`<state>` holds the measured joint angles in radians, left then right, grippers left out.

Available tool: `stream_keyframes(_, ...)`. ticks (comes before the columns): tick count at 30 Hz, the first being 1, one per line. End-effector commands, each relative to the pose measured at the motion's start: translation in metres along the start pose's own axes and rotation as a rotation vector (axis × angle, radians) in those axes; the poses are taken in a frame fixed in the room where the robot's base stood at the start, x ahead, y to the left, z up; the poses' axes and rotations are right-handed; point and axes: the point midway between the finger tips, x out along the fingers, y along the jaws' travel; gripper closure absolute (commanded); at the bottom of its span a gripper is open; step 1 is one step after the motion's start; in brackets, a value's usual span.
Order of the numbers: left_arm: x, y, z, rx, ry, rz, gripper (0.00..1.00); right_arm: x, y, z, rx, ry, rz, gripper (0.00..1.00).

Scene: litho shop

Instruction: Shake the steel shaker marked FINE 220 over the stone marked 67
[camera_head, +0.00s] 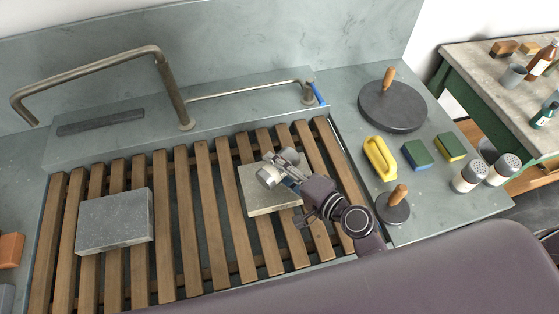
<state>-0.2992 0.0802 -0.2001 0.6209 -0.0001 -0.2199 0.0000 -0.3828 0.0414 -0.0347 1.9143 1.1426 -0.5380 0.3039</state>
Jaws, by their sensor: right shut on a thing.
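My right gripper (285,167) is shut on a small steel shaker (268,178). The shaker is tilted, lying nearly on its side, above a pale beige stone (272,204) on the wooden slats. The gripper and shaker hide part of that stone. A larger grey speckled stone (115,221) lies on the slats at the left. I cannot read a number on either stone, nor the marking on the shaker. My left gripper is not in view.
The slatted rack (192,230) sits in a grey sink with a bent pipe (165,75). On the right ledge are two shakers (470,176) (503,169), a yellow-handled tool (380,158), sponges (417,154), a large disc (393,108) and a small disc (392,210). Slats between the stones are clear.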

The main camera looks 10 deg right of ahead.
Motion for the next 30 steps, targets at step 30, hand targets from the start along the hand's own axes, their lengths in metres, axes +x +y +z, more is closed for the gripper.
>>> stream_keyframes(30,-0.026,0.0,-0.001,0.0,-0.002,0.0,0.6,0.025,-0.014,0.044,0.325,-0.087,-0.003,0.84)
